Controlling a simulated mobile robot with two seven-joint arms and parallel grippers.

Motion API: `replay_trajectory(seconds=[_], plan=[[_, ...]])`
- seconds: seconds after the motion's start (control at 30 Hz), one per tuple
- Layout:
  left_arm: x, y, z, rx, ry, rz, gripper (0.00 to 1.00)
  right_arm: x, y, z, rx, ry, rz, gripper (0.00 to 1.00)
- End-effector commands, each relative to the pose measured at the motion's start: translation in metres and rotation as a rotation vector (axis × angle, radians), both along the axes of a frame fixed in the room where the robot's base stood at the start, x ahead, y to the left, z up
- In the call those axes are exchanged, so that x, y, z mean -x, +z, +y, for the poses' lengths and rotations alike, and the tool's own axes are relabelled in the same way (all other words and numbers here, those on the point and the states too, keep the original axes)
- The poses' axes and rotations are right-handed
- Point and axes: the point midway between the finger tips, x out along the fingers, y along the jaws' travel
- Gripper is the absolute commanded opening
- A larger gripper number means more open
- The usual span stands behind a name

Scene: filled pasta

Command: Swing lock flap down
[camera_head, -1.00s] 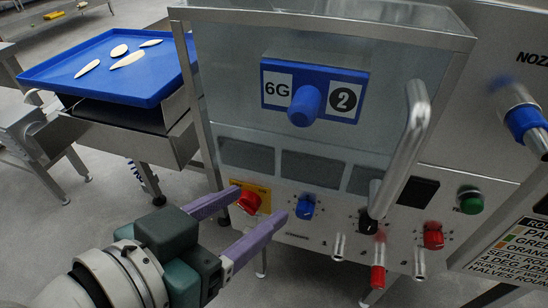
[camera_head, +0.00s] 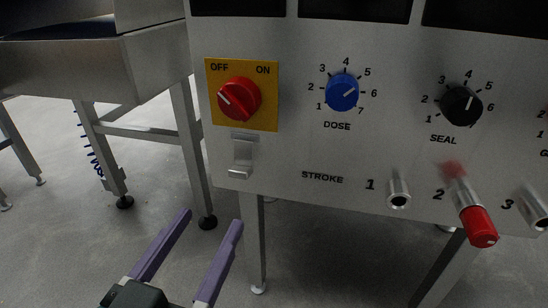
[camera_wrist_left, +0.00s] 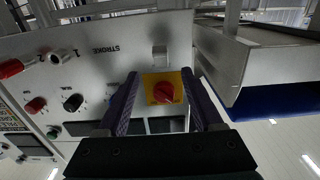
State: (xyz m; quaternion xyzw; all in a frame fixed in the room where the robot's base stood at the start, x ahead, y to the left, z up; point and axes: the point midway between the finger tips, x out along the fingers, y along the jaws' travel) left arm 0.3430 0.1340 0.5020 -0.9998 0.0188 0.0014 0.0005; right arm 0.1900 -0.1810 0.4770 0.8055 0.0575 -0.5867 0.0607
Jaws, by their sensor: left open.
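The lock flap is most likely the small bare-metal tab (camera_head: 242,157) on the panel just below the red rotary switch (camera_head: 239,98), whose yellow plate is marked OFF and ON. The switch's white mark points up-left, towards OFF. My left gripper (camera_head: 210,222) is open and empty, its purple fingers below and in front of the flap, apart from it. In the left wrist view, which shows the panel upside down, the switch (camera_wrist_left: 164,93) appears between the open fingers (camera_wrist_left: 161,88), and the metal tab (camera_wrist_left: 160,56) appears beyond their tips. My right gripper is not in view.
Right of the switch are the blue DOSE knob (camera_head: 341,92) and black SEAL knob (camera_head: 461,106). The STROKE row below has protruding metal sockets (camera_head: 398,190) and a red-tipped pin (camera_head: 478,225). A steel stand (camera_head: 90,70) is at left. Floor below the panel is open.

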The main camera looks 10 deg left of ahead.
Motion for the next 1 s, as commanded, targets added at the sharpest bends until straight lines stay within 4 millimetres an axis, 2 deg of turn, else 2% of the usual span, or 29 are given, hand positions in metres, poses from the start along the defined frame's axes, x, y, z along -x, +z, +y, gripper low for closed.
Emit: replay_trajectory(seconds=[0.17, 0.4, 0.6, 0.73, 1.0], plan=[[-0.016, -0.003, 0.001, 0.001, 0.007, -0.008, 0.68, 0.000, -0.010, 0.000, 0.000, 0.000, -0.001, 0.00], [-0.062, -0.004, -0.001, 0.002, 0.006, -0.008, 0.68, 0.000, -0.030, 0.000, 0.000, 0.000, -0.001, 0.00], [-0.090, -0.003, -0.002, 0.001, 0.005, -0.006, 0.68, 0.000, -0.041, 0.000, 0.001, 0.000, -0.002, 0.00], [-0.098, -0.002, -0.002, 0.001, 0.004, -0.003, 0.68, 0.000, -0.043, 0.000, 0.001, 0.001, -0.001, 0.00], [-0.099, -0.001, -0.003, 0.000, 0.004, -0.003, 0.66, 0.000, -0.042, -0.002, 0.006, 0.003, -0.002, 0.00]])
